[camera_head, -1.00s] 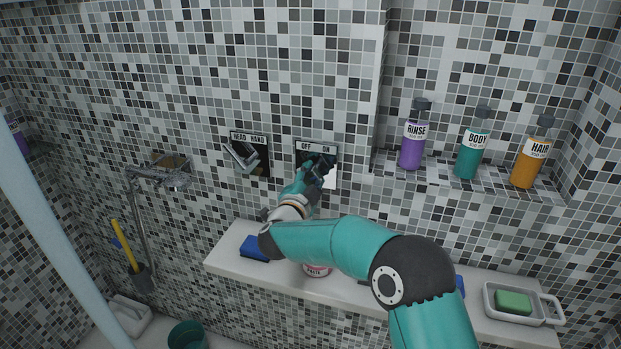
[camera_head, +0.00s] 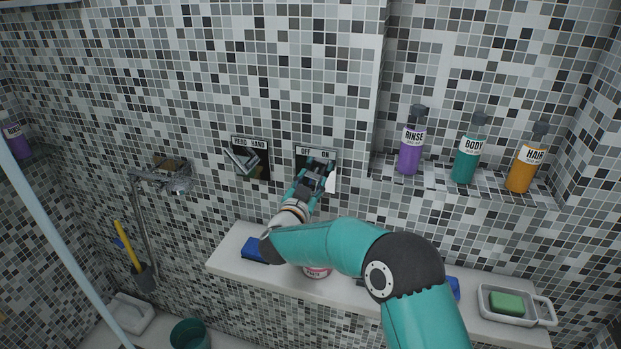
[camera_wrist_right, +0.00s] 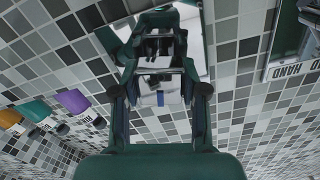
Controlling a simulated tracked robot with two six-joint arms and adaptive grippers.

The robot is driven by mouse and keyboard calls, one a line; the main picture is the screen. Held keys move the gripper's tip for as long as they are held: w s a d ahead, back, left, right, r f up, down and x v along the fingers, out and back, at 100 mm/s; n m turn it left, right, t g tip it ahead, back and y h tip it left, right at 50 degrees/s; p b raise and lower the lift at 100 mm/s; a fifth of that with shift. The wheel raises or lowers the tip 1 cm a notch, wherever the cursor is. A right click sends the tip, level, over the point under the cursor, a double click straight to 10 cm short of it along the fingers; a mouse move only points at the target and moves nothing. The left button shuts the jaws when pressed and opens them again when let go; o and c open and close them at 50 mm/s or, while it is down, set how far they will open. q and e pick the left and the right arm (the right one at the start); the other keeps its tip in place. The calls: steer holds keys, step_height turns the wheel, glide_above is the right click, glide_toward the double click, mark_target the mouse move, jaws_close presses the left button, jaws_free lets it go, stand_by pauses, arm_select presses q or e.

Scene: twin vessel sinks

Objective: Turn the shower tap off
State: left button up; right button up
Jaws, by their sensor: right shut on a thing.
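The shower tap's dark plate (camera_head: 305,158), labelled OFF and ON, is on the tiled wall in the middle of the head view. My right gripper (camera_head: 320,170) is in front of this plate and shut on the tap's handle, which its fingers mostly hide. The right gripper also fills the middle of the right wrist view (camera_wrist_right: 158,75), with the shiny plate (camera_wrist_right: 190,28) behind its fingers. How far the handle is turned cannot be told. My left gripper is not in view.
A HEAD/HAND plate with a metal lever (camera_head: 243,160) is just left of the tap. A white ledge (camera_head: 228,252) with a blue item (camera_head: 255,250) and a soap dish (camera_head: 540,307) runs below. Bottles, including RINSE (camera_head: 411,145), stand on the right shelf.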

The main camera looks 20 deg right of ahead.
steer(key=shift+f+n+p, duration=0.2)
steer(key=shift+n+p, duration=0.35)
steer(key=shift+n, duration=0.95)
steer(key=shift+f, duration=0.1)
steer(key=o, duration=1.2)
steer(key=shift+d, duration=0.1)
steer(key=shift+c, duration=0.2)
steer(key=shift+r, duration=0.2)
